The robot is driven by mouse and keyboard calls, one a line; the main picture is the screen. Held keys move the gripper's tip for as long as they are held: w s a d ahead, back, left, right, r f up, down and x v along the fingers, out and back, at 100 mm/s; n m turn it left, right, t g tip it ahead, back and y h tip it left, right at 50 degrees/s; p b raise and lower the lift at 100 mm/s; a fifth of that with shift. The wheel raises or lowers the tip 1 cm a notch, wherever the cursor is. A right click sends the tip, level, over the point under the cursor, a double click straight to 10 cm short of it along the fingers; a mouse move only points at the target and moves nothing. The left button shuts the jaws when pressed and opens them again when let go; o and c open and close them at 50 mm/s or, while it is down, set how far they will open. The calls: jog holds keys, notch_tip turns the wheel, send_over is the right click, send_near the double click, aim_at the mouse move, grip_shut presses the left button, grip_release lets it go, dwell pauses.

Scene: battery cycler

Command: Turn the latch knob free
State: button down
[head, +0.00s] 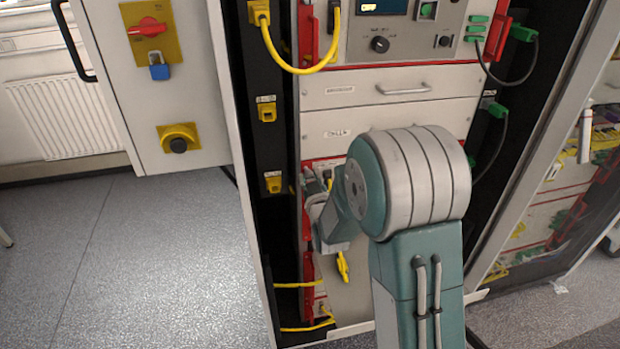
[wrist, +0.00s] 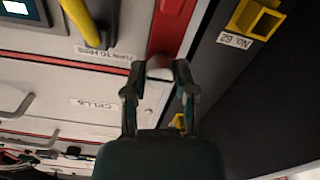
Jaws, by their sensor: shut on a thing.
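The latch knob (wrist: 158,66) is a small pale grey piece at the lower end of a red strip (wrist: 170,28) in the wrist view. My gripper (wrist: 158,74) is closed around it, with one finger on each side. A label with small dark print (wrist: 102,54) sits to the left of the knob. In the head view, my gripper (head: 316,182) is at the left edge of the rack, below the drawer fronts. My own arm covers much of it there, and the knob cannot be made out.
A yellow cable (wrist: 82,22) hangs near the knob at the left. A yellow holder (wrist: 256,18) is on the dark post at right. In the head view, an open cabinet door (head: 190,80) stands at left, with clear floor (head: 120,260) below.

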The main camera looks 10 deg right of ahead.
jog(key=shift+c, duration=2.1)
grip_release()
jog(key=shift+a, duration=0.1)
jog(key=s, duration=0.7)
jog(key=shift+s, duration=0.2)
jog(key=s+r+m+g, duration=0.1)
jog(key=s+r+g, duration=0.2)
jog(key=s, duration=0.6)
jog(key=s+r+m+g, duration=0.1)
jog(key=s+r+g, duration=0.2)
jog(key=s, duration=0.7)
jog(key=s+r+m+g, duration=0.1)
jog(key=s+r+g, duration=0.2)
jog(key=s+g, duration=0.3)
jog(key=s, duration=0.3)
jog(key=shift+s, duration=0.25)
